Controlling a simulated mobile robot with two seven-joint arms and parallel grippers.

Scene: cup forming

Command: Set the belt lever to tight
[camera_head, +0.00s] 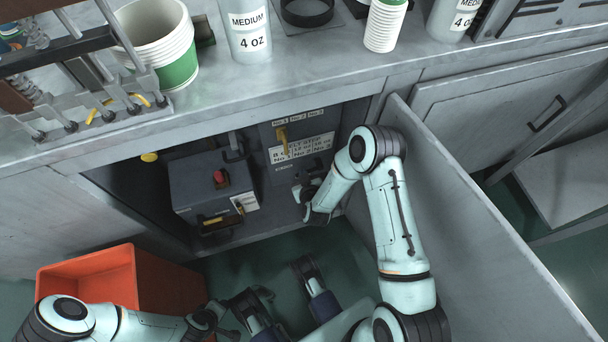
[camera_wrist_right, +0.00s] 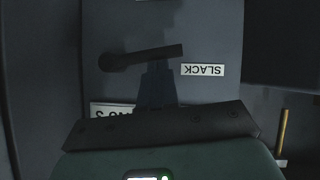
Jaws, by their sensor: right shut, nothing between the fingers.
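The belt lever (camera_wrist_right: 145,56) shows in the right wrist view as a dark handle on a grey panel, with its round pivot at the left. Its free end points right, toward the SLACK label (camera_wrist_right: 203,70), which appears upside down. A second label (camera_wrist_right: 106,110) is partly hidden behind my gripper. My right gripper (camera_wrist_right: 157,83) is shut and empty, its tips overlapping the lever in that view; contact cannot be told. In the head view my right gripper (camera_head: 306,192) is inside the open cabinet. My left gripper (camera_head: 240,305) is low, clear of the cabinet.
The open cabinet door (camera_head: 480,230) stands right of my right arm. A grey box with a red button (camera_head: 221,178) sits left of my right gripper. An orange bin (camera_head: 90,280) is at the lower left. The counter above (camera_head: 300,78) holds cups and bottles.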

